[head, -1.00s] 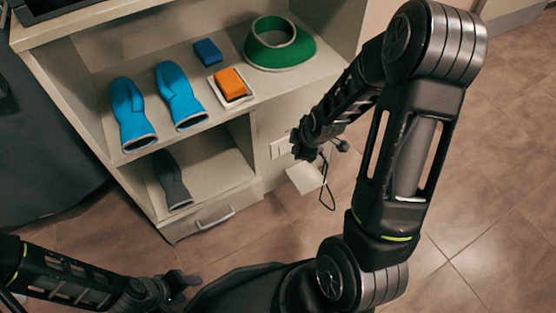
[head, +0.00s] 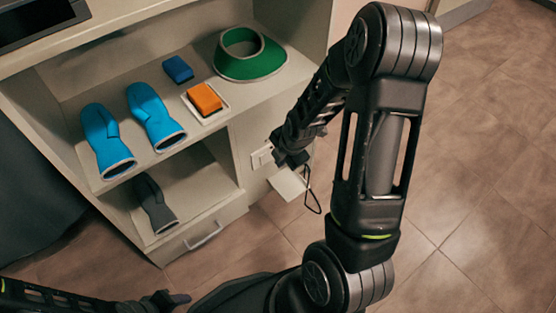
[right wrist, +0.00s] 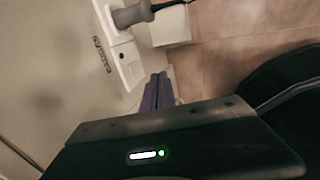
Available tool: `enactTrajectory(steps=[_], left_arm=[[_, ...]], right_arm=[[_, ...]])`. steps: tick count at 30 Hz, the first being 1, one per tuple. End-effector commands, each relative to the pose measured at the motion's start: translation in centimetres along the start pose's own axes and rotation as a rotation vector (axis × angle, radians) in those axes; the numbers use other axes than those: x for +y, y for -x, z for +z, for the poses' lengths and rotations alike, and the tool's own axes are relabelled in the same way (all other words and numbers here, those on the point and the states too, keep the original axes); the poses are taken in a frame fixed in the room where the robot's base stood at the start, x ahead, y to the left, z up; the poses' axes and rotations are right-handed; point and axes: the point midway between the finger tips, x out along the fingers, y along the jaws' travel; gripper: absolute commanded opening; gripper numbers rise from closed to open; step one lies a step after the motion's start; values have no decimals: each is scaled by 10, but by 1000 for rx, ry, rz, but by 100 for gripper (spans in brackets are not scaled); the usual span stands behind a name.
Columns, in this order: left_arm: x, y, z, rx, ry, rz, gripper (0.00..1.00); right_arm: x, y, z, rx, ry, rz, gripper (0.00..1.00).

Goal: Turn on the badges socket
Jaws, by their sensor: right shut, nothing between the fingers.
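The white socket plate (head: 262,156) is on the cabinet's right side panel. In the right wrist view the plate (right wrist: 116,38) shows at the top, with a grey plug (right wrist: 132,14) and cord in it. Dark lettering (right wrist: 102,54) beside it seems to read BADGES. A small switch (right wrist: 127,68) seems to be at the plate's lower end; its position is not clear. My right gripper (head: 284,157) is shut and empty, close to the plate; its purple fingertips (right wrist: 158,90) are just below the plate in the wrist view. My left gripper (head: 176,299) is low in the head view, away from the cabinet.
A white block (head: 288,183) and a black cord loop (head: 313,202) are below my right gripper. The cabinet shelf (head: 215,128) holds blue mitts (head: 156,115), a green collar (head: 250,67) and orange and blue blocks. The tiled floor at right is clear.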

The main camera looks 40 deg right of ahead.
Motion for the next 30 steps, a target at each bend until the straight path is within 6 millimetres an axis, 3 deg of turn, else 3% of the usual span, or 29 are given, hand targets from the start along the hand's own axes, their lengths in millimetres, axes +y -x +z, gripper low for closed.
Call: enactTrajectory(steps=[14,15,21,30], left_arm=[[-17,-39,-7,23,8,-6,52],[-17,-39,-8,24,8,-6,52],[-18,-45,-9,28,9,-6,52],[-18,-45,-9,29,8,-6,52]], right_arm=[[-2,-94,0,1,0,-2,0],[8,-94,0,-1,4,3,0],[30,-102,0,-1,2,1,0],[36,-103,0,0,1,0,0]])
